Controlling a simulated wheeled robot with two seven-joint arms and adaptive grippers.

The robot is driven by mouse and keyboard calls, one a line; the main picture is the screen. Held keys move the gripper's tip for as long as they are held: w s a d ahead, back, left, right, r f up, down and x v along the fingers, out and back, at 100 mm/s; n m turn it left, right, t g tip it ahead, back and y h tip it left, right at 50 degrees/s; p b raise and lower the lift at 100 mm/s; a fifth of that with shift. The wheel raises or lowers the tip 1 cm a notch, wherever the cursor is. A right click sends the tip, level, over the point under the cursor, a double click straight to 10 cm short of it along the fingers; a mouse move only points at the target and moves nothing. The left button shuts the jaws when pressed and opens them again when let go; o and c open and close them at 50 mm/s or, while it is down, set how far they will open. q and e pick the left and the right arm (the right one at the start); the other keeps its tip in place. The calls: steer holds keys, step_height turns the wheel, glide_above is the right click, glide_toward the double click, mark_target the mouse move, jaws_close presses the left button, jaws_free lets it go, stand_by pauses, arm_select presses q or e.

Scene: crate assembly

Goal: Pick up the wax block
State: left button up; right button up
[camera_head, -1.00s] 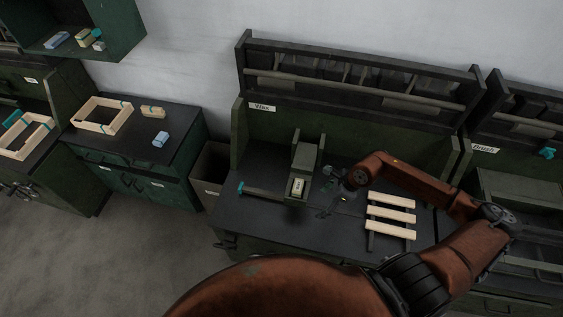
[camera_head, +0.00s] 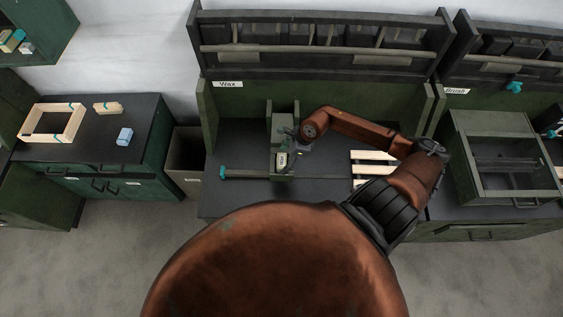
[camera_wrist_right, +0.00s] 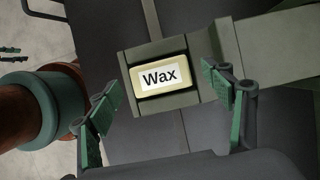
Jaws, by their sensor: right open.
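The wax block (camera_wrist_right: 159,77) is a cream block with a white "Wax" label. It sits in a grey-green holder (camera_wrist_right: 164,104) on the workbench. In the head view the wax block (camera_head: 282,160) shows small at the front of the holder (camera_head: 282,128). My right gripper (camera_head: 294,148) is right at the holder. In the right wrist view my right gripper (camera_wrist_right: 163,98) is open, with one teal-padded finger on each side of the block and gaps between. Nothing is held. My left gripper is not in view.
A slatted wooden piece (camera_head: 368,170) lies on the bench to the right, partly behind my arm. A bar with a teal end (camera_head: 240,173) lies left of the holder. A rack (camera_head: 320,50) stands behind. A wooden frame (camera_head: 53,123) and blue block (camera_head: 124,137) are on the left cabinet.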

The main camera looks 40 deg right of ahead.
steer(key=shift+w+a+f, duration=0.1)
steer(key=shift+a+f, duration=0.05)
steer(key=shift+f, duration=0.25)
steer(key=c, duration=0.8)
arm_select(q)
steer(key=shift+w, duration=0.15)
arm_select(e)
steer(key=c, duration=0.6)
steer(key=shift+o, duration=0.2)
steer(key=shift+r, duration=0.1)
